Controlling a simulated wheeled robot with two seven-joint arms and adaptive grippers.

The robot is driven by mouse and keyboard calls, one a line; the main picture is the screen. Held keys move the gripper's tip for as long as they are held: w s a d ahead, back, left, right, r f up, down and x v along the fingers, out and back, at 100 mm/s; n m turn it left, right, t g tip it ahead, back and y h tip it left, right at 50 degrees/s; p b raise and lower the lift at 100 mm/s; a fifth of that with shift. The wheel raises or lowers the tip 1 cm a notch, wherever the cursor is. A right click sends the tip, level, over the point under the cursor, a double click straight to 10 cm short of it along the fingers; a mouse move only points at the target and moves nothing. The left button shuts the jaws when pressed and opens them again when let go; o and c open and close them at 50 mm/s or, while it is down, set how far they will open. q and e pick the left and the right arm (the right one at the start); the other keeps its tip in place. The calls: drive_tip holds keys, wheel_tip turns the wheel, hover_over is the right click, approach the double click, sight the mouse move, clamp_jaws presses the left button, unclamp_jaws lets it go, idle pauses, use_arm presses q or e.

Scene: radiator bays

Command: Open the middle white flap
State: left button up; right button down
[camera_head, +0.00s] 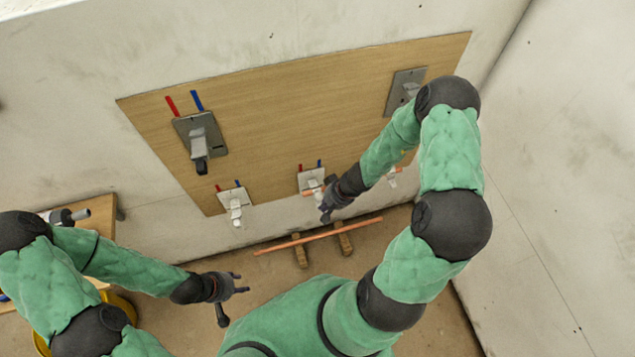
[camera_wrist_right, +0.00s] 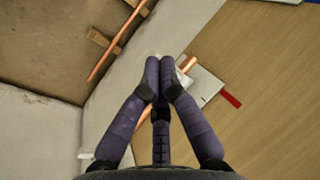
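The middle white flap (camera_head: 311,181) sits low on the wooden board, with a red and a blue mark above it. A short copper piece crosses its lower part. My right gripper (camera_head: 327,212) is just at its lower right in the head view and partly covers that area. In the right wrist view its fingertips (camera_wrist_right: 159,75) come together over the edge of the white plate (camera_wrist_right: 203,87), with copper beside them. Whether they touch the flap is hidden. My left gripper (camera_head: 235,291) is open and empty, away from the board at lower left.
Another white flap (camera_head: 235,203) is to the left, and one is partly hidden behind my right arm (camera_head: 394,176). Grey units (camera_head: 203,140) and (camera_head: 403,88) are higher on the board (camera_head: 290,110). A copper pipe (camera_head: 320,236) lies on wooden blocks on the floor below.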

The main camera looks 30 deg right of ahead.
use_arm(q)
wheel_tip(320, 180, up, 5)
drive_tip(key=p, duration=0.4)
use_arm(e)
drive_tip(key=w+d+r+n+h, duration=0.15)
drive_tip(key=w+r+h, duration=0.25)
drive_tip(key=w+r, duration=0.45)
drive_tip(key=n+b, duration=0.1)
drive_tip(key=b, duration=0.7)
hover_over(316, 191)
drive_tip(key=shift+h, duration=0.3)
drive_tip(key=x, duration=0.3)
drive_tip(key=s+x, duration=0.1)
drive_tip(key=x, duration=0.2)
drive_tip(key=s+x, duration=0.1)
drive_tip(key=x, duration=0.3)
drive_tip(key=shift+s+a+f, duration=0.1)
drive_tip(key=shift+a+f, duration=0.2)
drive_tip(key=shift+a, duration=0.1)
drive_tip(key=shift+s+a+f+b, duration=0.1)
drive_tip(key=shift+s+f+b, duration=0.5)
drive_tip(key=shift+f, duration=0.2)
use_arm(q)
wheel_tip(316, 191, down, 9)
drive_tip(key=shift+s, duration=0.4)
drive_tip(key=shift+a+r, duration=0.1)
